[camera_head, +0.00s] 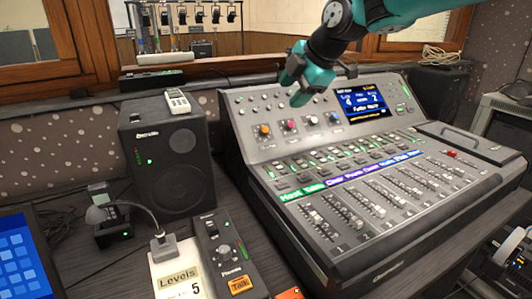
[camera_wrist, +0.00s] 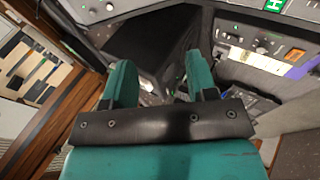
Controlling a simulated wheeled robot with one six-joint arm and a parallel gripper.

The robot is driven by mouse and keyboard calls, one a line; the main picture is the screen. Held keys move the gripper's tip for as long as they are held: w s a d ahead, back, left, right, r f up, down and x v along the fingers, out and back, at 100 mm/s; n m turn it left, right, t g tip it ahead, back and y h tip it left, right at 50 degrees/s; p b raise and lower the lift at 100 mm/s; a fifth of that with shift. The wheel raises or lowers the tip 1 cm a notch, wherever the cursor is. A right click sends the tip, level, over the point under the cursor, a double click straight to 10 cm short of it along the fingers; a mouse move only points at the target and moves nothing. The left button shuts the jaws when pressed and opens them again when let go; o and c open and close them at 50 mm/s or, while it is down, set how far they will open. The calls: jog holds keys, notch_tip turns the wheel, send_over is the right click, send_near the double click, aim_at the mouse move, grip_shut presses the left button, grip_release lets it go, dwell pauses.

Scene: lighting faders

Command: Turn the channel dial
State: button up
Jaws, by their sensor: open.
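The mixing console (camera_head: 262,152) carries a row of coloured knobs on its upper panel: an orange knob (camera_head: 264,130), a pink knob (camera_head: 289,125), a white knob (camera_head: 312,120) and a blue knob (camera_head: 334,117). A small dark talk box (camera_head: 238,275) at the front left has a round grey dial (camera_head: 223,250) and an orange Talk button. No label that I can read says which is the channel dial. My teal gripper (camera_head: 294,88) hangs in the air above the console's upper left panel, open and empty, touching nothing. Its two separated fingers show in the wrist view (camera_wrist: 160,82).
A black speaker (camera_head: 170,165) stands left of the console. A Levels note reading 5 (camera_head: 180,274) lies beside the talk box under a gooseneck lamp (camera_head: 140,203). The console's lit screen (camera_head: 366,101) is right of my gripper. Wooden window frames stand behind.

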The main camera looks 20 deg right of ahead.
jog(key=w+d+f+n+b, duration=0.2)
jog(key=w, duration=0.2)
jog(key=t+p, duration=0.1)
send_near(266, 129)
jog(key=x, duration=0.9)
jog(key=shift+w+a+f, duration=0.1)
jog(key=shift+f, duration=0.05)
jog(key=c, duration=0.9)
